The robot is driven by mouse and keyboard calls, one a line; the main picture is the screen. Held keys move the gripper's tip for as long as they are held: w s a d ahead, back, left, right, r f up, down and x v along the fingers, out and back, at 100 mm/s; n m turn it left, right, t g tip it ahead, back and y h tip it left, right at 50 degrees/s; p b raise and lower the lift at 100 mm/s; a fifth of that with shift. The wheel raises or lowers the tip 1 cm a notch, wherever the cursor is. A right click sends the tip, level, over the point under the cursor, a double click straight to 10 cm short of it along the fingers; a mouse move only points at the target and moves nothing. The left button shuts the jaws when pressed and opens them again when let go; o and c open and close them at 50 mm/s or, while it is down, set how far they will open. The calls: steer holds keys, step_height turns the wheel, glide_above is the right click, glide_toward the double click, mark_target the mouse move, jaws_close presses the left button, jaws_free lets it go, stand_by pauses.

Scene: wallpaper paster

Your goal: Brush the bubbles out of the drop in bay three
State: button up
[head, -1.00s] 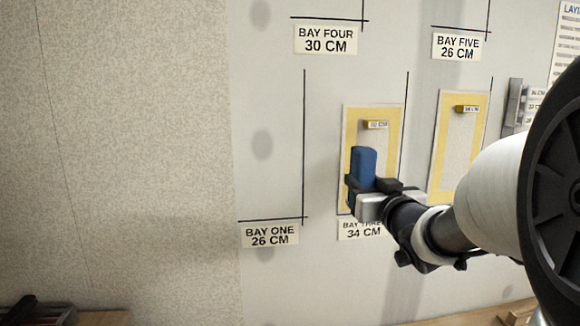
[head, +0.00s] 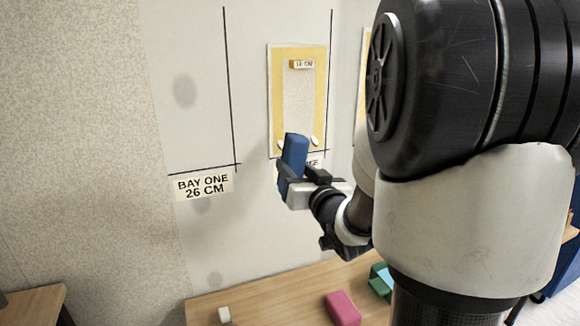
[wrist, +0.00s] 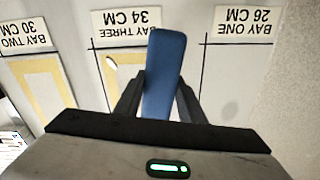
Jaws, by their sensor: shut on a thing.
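My gripper (head: 308,180) is shut on a blue block-like brush (head: 294,156), held tilted with its top upward. The brush also shows between the fingers in the wrist view (wrist: 166,65). The bay three drop (head: 272,90) is a pale strip with a yellow border on the wall. It has a yellow tag at its top and small white bulges near its bottom, one at the right (head: 316,141); one also shows in the wrist view (wrist: 111,62). The brush overlaps the drop's lower edge in the head view; I cannot tell whether it touches the wall. The bay three label (wrist: 127,22) reads 34 CM.
A wooden table (head: 265,292) lies below, with a pink block (head: 342,308), a small white block (head: 224,314) and a green item (head: 381,279). Bay one (head: 204,187) is bare wall at left. Another yellow-bordered drop (wrist: 38,85) hangs beside bay three. My arm hides the right.

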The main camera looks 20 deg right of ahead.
steer(key=shift+w, duration=0.1)
steer(key=shift+w+b, duration=0.55)
steer(key=shift+w, duration=2.6)
steer(key=shift+w, duration=1.25)
steer(key=shift+d, duration=0.1)
steer(key=shift+d, duration=1.7)
steer(key=shift+d, duration=1.75)
